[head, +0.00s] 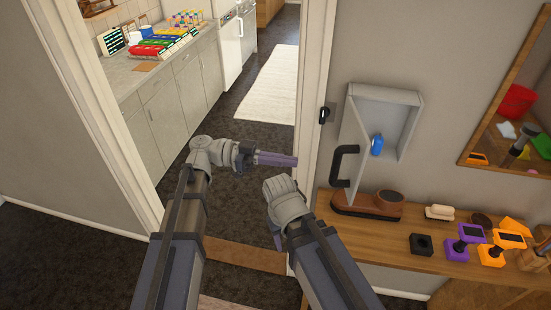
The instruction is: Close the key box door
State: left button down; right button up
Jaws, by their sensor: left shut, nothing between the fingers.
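The key box (405,103) is a grey box fixed to the wall on the right. Its door (350,133) is hinged on the left and stands open, swung out toward me, with a black handle (339,166) on it. A blue item (377,145) hangs inside the box. My left gripper (296,161) is shut and empty, pointing right in front of the doorway edge, left of the door and apart from it in the picture. My right arm reaches up from the bottom; its wrist hides most of the gripper, so its fingers cannot be made out.
A wooden shelf (400,239) below the box bears a brown base, several purple and orange items and a black block (421,244). A wood-framed mirror (510,110) hangs at right. The doorway frame (312,80) stands just left of the box.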

aim_at(339, 151)
pick_arm(q)
jog(key=x, duration=0.8)
jog(key=shift+s+d, duration=0.1)
jog(key=shift+d, duration=0.1)
